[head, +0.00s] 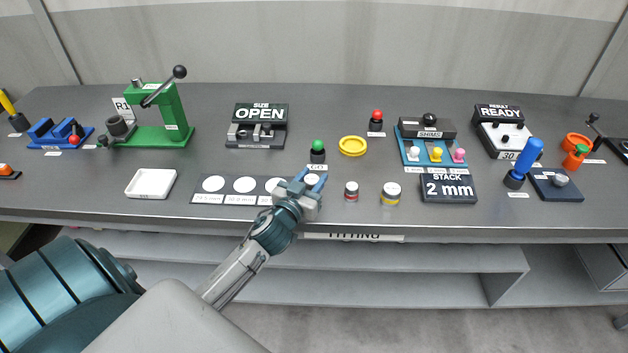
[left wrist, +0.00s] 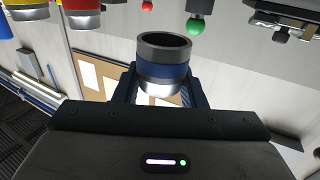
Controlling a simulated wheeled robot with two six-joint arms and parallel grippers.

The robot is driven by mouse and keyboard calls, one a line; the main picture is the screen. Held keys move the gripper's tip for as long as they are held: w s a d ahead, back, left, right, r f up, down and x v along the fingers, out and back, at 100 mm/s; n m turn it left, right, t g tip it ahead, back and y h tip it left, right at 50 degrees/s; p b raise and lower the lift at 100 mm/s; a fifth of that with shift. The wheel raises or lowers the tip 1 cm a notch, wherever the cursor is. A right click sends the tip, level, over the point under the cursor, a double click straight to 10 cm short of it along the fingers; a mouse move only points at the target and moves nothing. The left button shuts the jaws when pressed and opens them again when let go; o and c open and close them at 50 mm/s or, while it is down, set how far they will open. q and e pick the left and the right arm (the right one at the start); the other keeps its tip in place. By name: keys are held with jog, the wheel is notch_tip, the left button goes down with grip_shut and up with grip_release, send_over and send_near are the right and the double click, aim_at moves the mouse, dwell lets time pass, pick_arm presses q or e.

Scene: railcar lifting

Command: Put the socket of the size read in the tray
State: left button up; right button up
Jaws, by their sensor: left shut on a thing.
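My left gripper (head: 304,184) is over the right end of the dark size mat (head: 227,189). In the left wrist view it is shut on a dark socket with a blue band (left wrist: 165,65); I cannot make that socket out in the head view. The mat has white circles with size labels. A red-banded socket (head: 351,191) and a yellow-banded socket (head: 390,193) stand upright to the right of the gripper. The white tray (head: 150,184) is empty, left of the mat. The size gauge display (head: 261,113) reads OPEN. My right gripper is out of view.
A green button (head: 317,151) and yellow ring (head: 353,146) are behind the gripper. A green press (head: 165,120) stands behind the tray. The shims rack (head: 428,150) and a 2 mm stack display (head: 448,188) are to the right. The bench between tray and gauge is clear.

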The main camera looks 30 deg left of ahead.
aim_at(314, 184)
pick_arm(q)
jog(key=shift+w+a+r+p, duration=0.1)
jog(key=shift+w+p, duration=0.1)
jog(key=shift+w, duration=0.2)
jog(key=shift+w+r+p, duration=0.1)
jog(key=shift+w+p, duration=0.05)
jog(key=shift+w, duration=0.2)
notch_tip(314, 184, down, 3)
jog(key=shift+f+b, duration=0.1)
jog(key=shift+b, duration=0.3)
jog(key=shift+s+f, duration=0.1)
jog(key=shift+f, duration=0.1)
jog(key=shift+f, duration=0.1)
jog(key=o, duration=1.1)
jog(key=shift+c, duration=0.2)
